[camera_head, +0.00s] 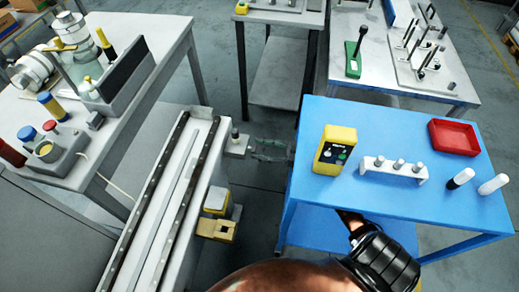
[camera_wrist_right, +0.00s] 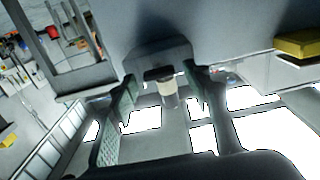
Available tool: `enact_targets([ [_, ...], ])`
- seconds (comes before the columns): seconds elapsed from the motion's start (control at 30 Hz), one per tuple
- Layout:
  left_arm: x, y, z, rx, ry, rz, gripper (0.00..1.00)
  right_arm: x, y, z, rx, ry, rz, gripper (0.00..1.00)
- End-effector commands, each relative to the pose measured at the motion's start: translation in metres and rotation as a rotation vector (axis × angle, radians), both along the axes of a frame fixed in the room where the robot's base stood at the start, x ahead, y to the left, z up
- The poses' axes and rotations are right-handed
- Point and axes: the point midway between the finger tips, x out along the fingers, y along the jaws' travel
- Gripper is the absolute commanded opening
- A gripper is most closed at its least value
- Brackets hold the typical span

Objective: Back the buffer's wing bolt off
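The buffer appears to be the pale block (camera_head: 238,148) jutting from the right side of the long railed track. A small dark-topped post, apparently the wing bolt (camera_head: 235,134), stands on it. The bolt also shows in the right wrist view (camera_wrist_right: 168,92) as a pale cylinder with a dark collar; its wings cannot be made out. My right gripper (camera_head: 262,150) is just right of the block. In the right wrist view its fingers are spread, one on each side of the bolt, with gaps on both sides. My left gripper is not in view.
The railed track (camera_head: 170,200) runs along the left of the block. A blue table (camera_head: 400,205) stands close on the right, with a yellow control box (camera_head: 335,150), a white holder (camera_head: 393,168) and a red tray (camera_head: 454,137). Yellow blocks (camera_head: 217,229) sit below the buffer.

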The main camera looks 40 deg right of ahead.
Motion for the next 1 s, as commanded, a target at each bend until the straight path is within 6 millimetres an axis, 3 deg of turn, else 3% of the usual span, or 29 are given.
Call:
enact_targets([
  [0.53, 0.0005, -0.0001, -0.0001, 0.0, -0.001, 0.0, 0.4, -0.0002, 0.0004, -0.0006, 0.001, 0.001, 0.001, 0.05],
  [1.0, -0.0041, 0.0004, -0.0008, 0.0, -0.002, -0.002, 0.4, -0.0012, 0.0006, -0.0009, -0.092, -0.074, 0.002, 0.04],
])
